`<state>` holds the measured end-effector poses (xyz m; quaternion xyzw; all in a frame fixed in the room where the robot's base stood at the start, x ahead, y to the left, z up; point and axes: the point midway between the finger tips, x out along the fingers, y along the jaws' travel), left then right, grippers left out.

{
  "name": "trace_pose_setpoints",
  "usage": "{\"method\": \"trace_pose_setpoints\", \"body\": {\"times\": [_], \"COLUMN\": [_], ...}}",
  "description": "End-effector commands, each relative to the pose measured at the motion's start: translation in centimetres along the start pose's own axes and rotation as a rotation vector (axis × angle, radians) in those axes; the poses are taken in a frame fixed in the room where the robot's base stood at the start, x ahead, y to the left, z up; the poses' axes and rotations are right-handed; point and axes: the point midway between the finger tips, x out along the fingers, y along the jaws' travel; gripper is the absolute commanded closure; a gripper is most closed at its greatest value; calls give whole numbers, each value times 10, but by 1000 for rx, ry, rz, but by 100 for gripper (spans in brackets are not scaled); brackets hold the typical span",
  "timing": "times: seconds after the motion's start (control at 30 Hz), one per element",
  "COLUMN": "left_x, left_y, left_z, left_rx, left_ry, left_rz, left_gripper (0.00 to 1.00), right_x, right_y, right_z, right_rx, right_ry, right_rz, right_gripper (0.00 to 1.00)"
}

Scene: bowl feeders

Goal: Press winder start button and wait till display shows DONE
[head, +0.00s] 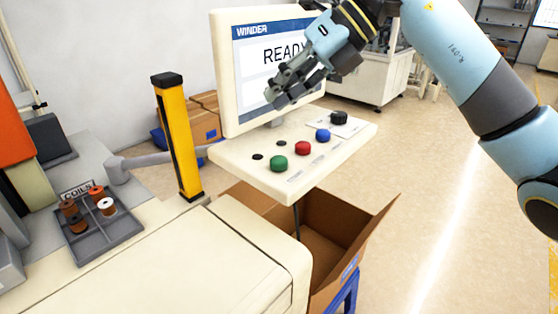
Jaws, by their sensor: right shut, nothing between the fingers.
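The winder display (265,48) is a cream-framed screen headed WINDER, and it reads READY. My right gripper (272,98) is shut and empty, in front of the screen's lower part, and its wrist covers the screen's right side. Below the screen is a sloped cream control panel (240,160). It carries a green button (279,163), a red button (302,148), a blue button (323,135) and a black knob (339,117). The gripper is above the panel, apart from the buttons. The small labels by the buttons are too small to read. My left gripper is not in view.
A grey divided tray (107,235) labelled COILS holds several spools at the left. A yellow post (178,135) stands left of the panel. An open cardboard box (345,255) sits below the panel. A cream machine cover (190,265) fills the front. The floor at right is clear.

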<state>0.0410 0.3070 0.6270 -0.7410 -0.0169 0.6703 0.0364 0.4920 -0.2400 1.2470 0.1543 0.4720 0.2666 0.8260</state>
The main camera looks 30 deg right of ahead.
Motion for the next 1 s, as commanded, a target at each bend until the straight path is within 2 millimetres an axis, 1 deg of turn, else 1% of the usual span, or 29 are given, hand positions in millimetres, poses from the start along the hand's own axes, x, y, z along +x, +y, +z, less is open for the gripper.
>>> {"method": "trace_pose_setpoints", "body": {"times": [0.03, 0.5, 0.63, 1.0], "left_x": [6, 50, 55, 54], "left_y": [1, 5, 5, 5], "left_z": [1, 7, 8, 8], "left_rx": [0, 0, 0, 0], "left_ry": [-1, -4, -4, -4], "left_rz": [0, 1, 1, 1], "left_gripper": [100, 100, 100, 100], "right_x": [6, 50, 54, 54], "right_y": [-4, -36, -39, -39], "right_z": [-4, -37, -40, -39], "right_rx": [2, 1, 0, 0], "right_ry": [1, 1, 0, -1], "right_rz": [0, 1, 1, 1], "right_gripper": [100, 100, 100, 100]}}
